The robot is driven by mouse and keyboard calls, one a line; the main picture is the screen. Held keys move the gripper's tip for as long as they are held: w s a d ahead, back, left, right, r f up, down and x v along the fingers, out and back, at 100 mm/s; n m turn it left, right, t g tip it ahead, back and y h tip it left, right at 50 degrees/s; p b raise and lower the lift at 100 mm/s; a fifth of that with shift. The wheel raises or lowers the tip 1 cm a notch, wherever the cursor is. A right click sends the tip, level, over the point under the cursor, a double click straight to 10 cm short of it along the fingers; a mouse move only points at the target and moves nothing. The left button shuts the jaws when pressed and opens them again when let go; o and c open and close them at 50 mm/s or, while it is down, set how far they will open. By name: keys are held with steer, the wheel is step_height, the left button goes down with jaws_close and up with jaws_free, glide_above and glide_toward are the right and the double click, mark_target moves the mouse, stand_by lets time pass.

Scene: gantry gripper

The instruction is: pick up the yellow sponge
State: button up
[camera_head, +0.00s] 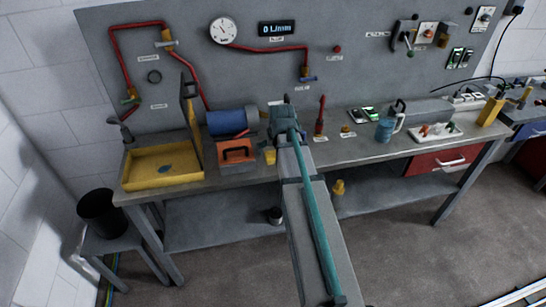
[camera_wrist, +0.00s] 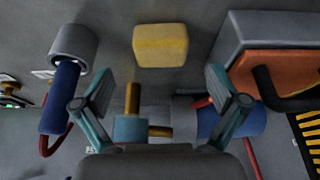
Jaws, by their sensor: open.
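The yellow sponge (camera_head: 270,156) is a small block on the grey workbench, just left of my gripper in the head view. In the wrist view the sponge (camera_wrist: 160,46) lies at the top centre, on the bare bench top, with its whole outline clear. My gripper (camera_wrist: 158,85) is open, with its two teal-and-grey fingers spread wide and nothing between them. The sponge lies beyond the fingertips in the picture and looks untouched. In the head view my gripper (camera_head: 283,118) is partly hidden behind my own arm.
An orange toolbox (camera_head: 237,151) stands close left of the sponge; it is at the right in the wrist view (camera_wrist: 285,72). A blue cylinder (camera_head: 229,122) lies behind it. A yellow tray (camera_head: 160,168) sits further left. A blue jug (camera_head: 386,130) stands right of my arm.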

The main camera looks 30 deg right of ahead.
mark_target(273, 154)
steer(key=shift+p+x, duration=1.25)
steer(key=shift+x, duration=1.4)
steer(key=shift+a, duration=0.1)
steer(key=c, duration=1.1)
steer(key=shift+c, duration=0.2)
steer(key=shift+r, duration=0.1)
